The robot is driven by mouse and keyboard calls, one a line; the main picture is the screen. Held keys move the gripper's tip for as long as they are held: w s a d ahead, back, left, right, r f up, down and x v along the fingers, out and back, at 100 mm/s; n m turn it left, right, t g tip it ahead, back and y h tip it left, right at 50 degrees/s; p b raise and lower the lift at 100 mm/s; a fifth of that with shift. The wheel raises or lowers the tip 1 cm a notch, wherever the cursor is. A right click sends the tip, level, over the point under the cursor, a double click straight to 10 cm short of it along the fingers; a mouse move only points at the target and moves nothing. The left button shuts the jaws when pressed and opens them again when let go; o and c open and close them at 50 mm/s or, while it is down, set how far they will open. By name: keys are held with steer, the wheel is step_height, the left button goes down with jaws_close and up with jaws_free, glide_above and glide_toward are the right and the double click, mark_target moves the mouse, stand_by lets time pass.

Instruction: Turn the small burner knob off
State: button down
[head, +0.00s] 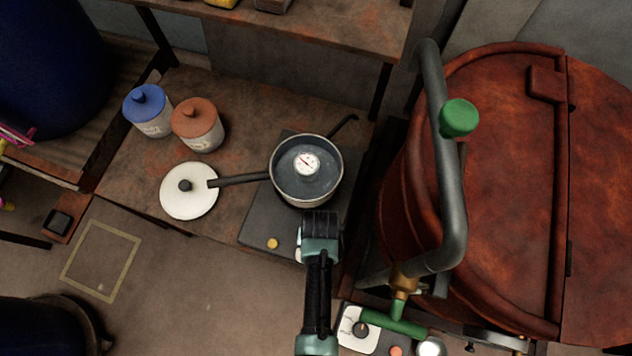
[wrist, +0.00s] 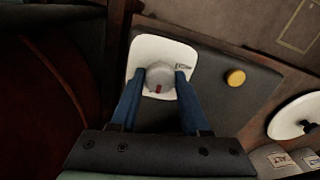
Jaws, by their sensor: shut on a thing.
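The small burner knob (wrist: 158,81) is a round grey knob with a red mark, set on a white plate (wrist: 148,50) at the edge of the dark burner (wrist: 232,112). In the wrist view my gripper (wrist: 160,84) has its two blue fingers closed on either side of the knob. The red mark is on the knob's lower side in that view. In the head view my gripper (head: 300,245) is at the front right of the burner (head: 262,222), and it hides the knob. A saucepan (head: 306,170) with a dial thermometer (head: 306,163) in it stands on the burner.
A yellow button (head: 272,243) is on the burner's front edge. A white lid (head: 189,191), a blue-topped jar (head: 148,110) and an orange-topped jar (head: 198,124) stand to the left. A grey pipe (head: 450,180) and a large rusty vat (head: 490,190) are close on the right.

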stand_by(0.3)
steer(key=shift+c, duration=1.9)
jaws_free()
steer(key=shift+r, duration=0.1)
step_height(320, 180, up, 13)
steer(key=shift+d+p, duration=0.2)
steer(key=shift+p, duration=0.1)
